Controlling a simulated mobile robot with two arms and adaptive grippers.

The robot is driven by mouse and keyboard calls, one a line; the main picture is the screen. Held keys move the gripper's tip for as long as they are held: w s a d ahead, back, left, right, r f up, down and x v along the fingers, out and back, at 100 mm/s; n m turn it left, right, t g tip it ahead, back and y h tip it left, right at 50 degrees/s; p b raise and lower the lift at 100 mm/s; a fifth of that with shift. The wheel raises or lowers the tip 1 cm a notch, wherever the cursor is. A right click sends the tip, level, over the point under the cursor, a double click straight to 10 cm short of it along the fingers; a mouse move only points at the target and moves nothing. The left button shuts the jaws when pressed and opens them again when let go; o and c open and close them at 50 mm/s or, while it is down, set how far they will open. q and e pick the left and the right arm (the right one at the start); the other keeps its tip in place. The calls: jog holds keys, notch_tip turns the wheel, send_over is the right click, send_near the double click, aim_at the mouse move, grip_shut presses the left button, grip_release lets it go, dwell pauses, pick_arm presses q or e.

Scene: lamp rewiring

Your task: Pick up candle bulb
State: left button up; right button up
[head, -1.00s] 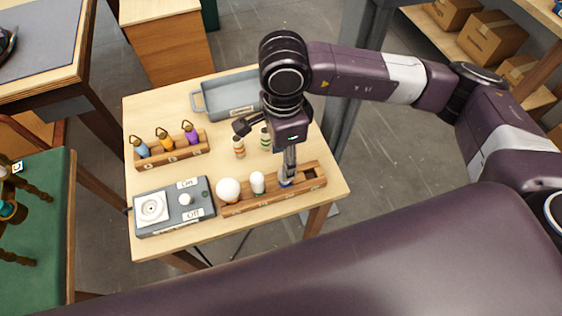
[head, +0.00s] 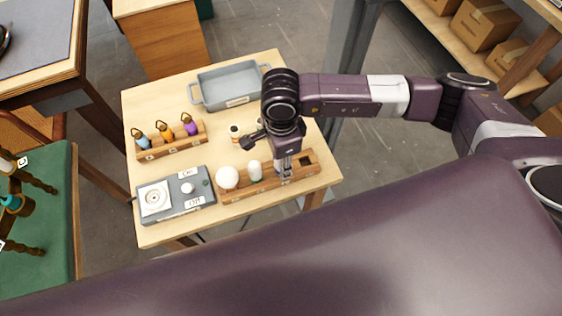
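A wooden bulb rack (head: 243,192) stands at the table's front right. My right gripper (head: 285,170) points down over the rack, right of the small bulb. I cannot tell whether the fingers are open or closed on something. My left gripper is not in view.
A grey switch box (head: 178,207) with a socket is left of the rack. Behind are a wooden holder (head: 172,150) with blue, orange and purple items and a grey tray (head: 222,92). A small striped cylinder (head: 235,133) stands close to the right gripper.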

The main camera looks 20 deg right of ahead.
jog(key=c, duration=0.7)
jog(key=shift+r, duration=0.1)
